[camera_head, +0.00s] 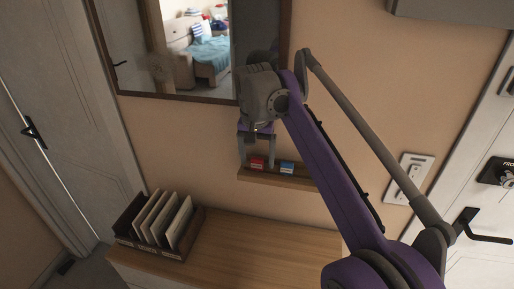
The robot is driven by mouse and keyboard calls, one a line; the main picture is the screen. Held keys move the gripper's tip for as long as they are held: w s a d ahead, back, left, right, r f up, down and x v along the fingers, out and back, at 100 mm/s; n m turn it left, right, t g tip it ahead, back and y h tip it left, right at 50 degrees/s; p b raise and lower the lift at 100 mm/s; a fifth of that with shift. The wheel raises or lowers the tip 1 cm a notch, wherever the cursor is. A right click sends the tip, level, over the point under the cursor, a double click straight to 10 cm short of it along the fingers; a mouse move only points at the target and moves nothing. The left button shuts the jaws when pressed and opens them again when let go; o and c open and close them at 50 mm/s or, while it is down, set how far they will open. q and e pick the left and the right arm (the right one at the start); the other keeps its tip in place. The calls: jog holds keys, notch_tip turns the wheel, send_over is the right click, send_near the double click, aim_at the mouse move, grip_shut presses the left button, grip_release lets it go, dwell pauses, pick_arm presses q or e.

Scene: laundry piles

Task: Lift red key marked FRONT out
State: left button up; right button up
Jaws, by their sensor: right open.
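A small red key tag (257,164) sits at a narrow wooden wall shelf (285,181), toward its left end. Its marking is too small to read. A blue tag (287,168) is to its right on the same shelf. My right gripper (257,164) points down at the shelf. Its fingers are apart, with the red tag showing low between them; I cannot tell whether they touch it. My purple right arm comes in from the lower right and hides the shelf's right end. My left gripper is not in view.
A wooden cabinet top (245,250) lies below the shelf, mostly clear. A dark file holder (155,240) with several folders stands at its left. A framed mirror (268,50) hangs above. A light switch (409,178) and a door with a handle (482,228) are right.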

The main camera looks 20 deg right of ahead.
jog(key=shift+f, duration=0.4)
jog(key=shift+c, duration=0.2)
grip_shut()
jog(key=shift+r+p, duration=0.55)
jog(key=shift+r, duration=0.55)
jog(key=shift+w+r, duration=0.15)
jog(key=shift+r, duration=0.1)
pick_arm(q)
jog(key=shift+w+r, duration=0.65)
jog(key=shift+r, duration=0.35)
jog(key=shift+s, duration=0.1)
